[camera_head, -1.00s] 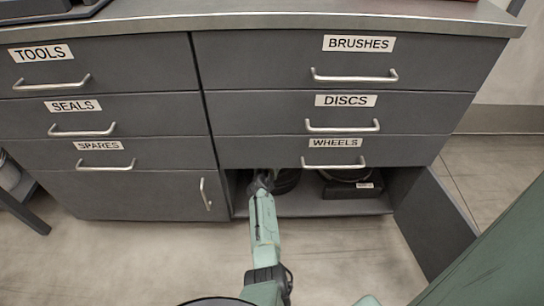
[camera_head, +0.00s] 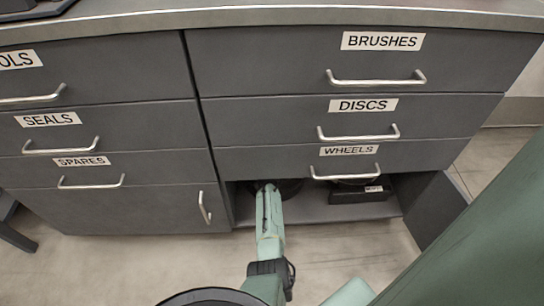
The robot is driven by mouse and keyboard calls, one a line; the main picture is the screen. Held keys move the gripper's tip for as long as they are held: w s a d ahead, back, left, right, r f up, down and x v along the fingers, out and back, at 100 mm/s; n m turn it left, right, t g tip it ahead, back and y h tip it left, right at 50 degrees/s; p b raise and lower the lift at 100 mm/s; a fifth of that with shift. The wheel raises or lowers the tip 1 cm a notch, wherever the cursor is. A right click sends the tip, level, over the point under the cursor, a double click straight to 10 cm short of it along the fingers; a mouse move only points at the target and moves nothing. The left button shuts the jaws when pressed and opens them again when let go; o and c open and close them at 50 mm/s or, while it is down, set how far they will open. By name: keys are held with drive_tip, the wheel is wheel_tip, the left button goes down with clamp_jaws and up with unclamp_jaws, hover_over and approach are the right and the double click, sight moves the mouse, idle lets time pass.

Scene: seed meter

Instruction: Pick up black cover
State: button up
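A dark round thing (camera_head: 291,187) shows partly in the open lower compartment, behind the end of my arm. It may be the black cover, but I cannot tell for sure. A black box-shaped thing with a small white label (camera_head: 352,195) stands to its right in the same compartment, its top partly hidden by the drawer front above. My arm reaches into the compartment's left part. My gripper is hidden inside, so its fingers and anything between them do not show.
The cabinet has labelled drawers above the compartment, with the WHEELS drawer (camera_head: 300,157) directly over it. The compartment's door (camera_head: 432,207) stands open at the right. A closed door (camera_head: 140,212) is at the left. The compartment floor (camera_head: 325,213) is bare in front.

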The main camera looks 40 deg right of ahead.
drive_tip(key=shift+c, duration=0.4)
drive_tip(key=c, duration=1.1)
drive_tip(key=shift+c, duration=0.2)
drive_tip(key=shift+r, duration=0.15)
